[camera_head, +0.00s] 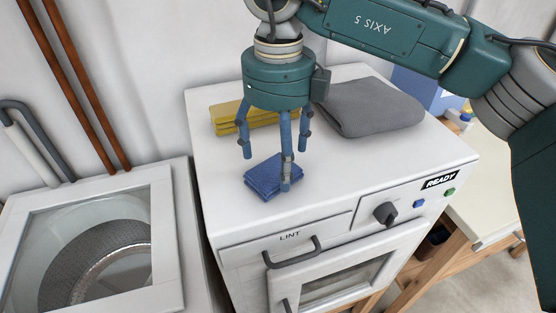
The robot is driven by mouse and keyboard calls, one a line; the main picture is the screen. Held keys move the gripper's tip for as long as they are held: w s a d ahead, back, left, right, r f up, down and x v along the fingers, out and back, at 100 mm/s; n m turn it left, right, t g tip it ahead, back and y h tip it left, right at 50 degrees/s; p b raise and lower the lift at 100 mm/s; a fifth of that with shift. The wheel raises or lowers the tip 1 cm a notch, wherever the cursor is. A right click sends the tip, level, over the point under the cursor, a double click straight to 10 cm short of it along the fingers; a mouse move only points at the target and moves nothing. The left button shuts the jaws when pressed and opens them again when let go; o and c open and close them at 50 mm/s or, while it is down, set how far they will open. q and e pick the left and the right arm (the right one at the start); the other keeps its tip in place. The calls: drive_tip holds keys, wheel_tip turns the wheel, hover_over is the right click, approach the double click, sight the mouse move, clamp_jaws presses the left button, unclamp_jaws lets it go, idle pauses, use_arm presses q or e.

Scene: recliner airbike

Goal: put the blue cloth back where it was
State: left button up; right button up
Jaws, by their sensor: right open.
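The blue cloth (264,181) lies folded on top of the white machine (350,165), near its front left edge. My right gripper (274,172) points down just above and over the cloth, its fingers spread. One finger hides part of the cloth, and I cannot tell whether it touches it. My left gripper is not in view.
A folded yellow cloth (228,117) and a grey cloth (374,106) lie behind on the same top. A washer with a glass lid (165,235) stands at the left. Rust-brown pipes (82,95) run up the wall. The front right of the top is clear.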

sight(277, 167)
wheel_tip(277, 167, up, 10)
drive_tip(key=b, duration=0.1)
drive_tip(key=shift+r, duration=0.25)
